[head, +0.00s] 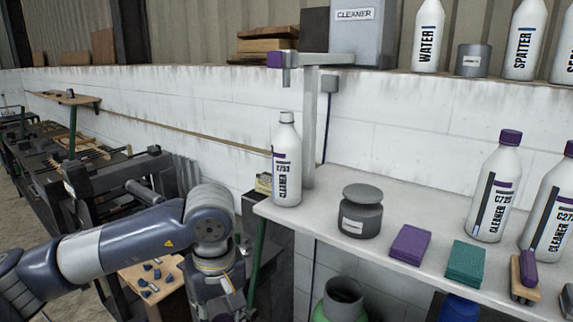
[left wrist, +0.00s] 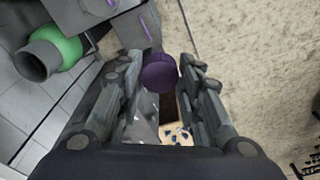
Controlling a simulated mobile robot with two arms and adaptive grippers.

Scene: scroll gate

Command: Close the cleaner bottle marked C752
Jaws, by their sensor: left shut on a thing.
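An uncapped white cleaner bottle (head: 287,165) stands upright at the left end of the white shelf in the head view. Its label reads CLEANER with a small code that I cannot read surely; its neck is bare. My left gripper (left wrist: 160,58) is shut on a purple cap (left wrist: 160,72), held between the fingertips in the left wrist view. In the head view my left arm reaches to the lower middle, below and left of the bottle, and its fingers are out of the picture. My right gripper is not in view.
A grey lidded jar (head: 361,212), a purple pad (head: 410,245), a green pad (head: 466,262) and purple-capped cleaner bottles (head: 496,190) stand along the shelf (head: 400,200).

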